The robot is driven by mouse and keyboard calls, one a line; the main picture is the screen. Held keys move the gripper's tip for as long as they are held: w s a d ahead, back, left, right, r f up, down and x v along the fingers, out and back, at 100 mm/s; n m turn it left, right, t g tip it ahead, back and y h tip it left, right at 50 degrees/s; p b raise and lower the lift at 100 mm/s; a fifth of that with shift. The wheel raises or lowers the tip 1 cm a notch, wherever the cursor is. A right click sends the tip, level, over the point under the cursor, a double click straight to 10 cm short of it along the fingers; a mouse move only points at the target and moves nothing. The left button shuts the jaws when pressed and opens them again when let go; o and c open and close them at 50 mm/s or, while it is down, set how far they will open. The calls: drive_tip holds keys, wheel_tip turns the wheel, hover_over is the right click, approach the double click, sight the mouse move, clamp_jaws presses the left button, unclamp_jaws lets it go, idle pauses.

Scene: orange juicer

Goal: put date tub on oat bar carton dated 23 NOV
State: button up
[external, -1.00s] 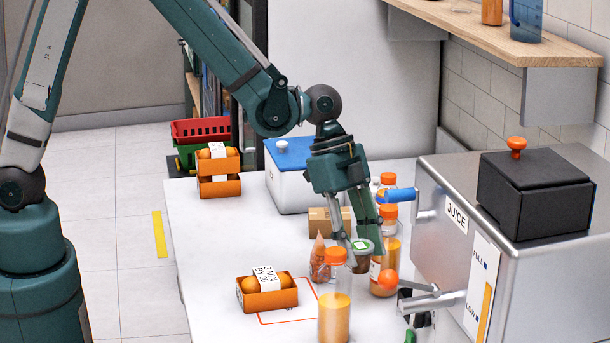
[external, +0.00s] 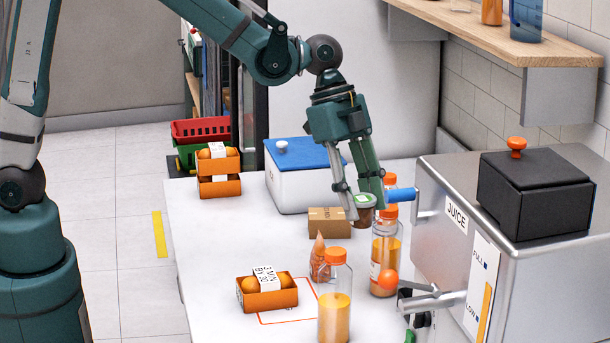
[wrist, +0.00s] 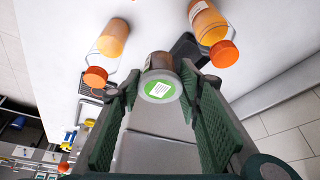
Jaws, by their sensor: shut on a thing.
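My gripper (external: 366,209) is shut on a small brown tub (external: 365,200) with a green and white lid. It holds the tub above the white counter, in front of the orange bottles. In the wrist view the tub's round lid (wrist: 159,91) shows between the fingers (wrist: 160,84). A small brown cardboard carton (external: 329,223) sits on the counter just left of and below the held tub, apart from it. Its print is too small to read, so I cannot tell its date.
Orange-capped juice bottles (external: 335,302) (external: 385,255) stand around the front and right. A carrot-coloured pouch (external: 319,259) stands below the carton. An orange crate of fruit (external: 267,294) is at front left. A white blue-lidded box (external: 300,178) stands behind; the juicer (external: 500,235) is at right.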

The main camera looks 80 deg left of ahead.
drive_tip(key=w+a+p, duration=0.2)
drive_tip(key=a, duration=1.7)
drive_tip(key=w+a+p, duration=0.2)
drive_tip(key=a, duration=1.7)
drive_tip(key=shift+m, duration=0.3)
drive_tip(key=shift+f+b, duration=0.3)
drive_tip(key=shift+f, duration=2)
approach(335, 216)
drive_tip(key=shift+w+d, duration=0.5)
drive_tip(key=shift+d, duration=0.2)
drive_tip(key=shift+f+b, duration=0.3)
drive_tip(key=shift+f, duration=1.55)
drive_tip(key=shift+f, duration=0.1)
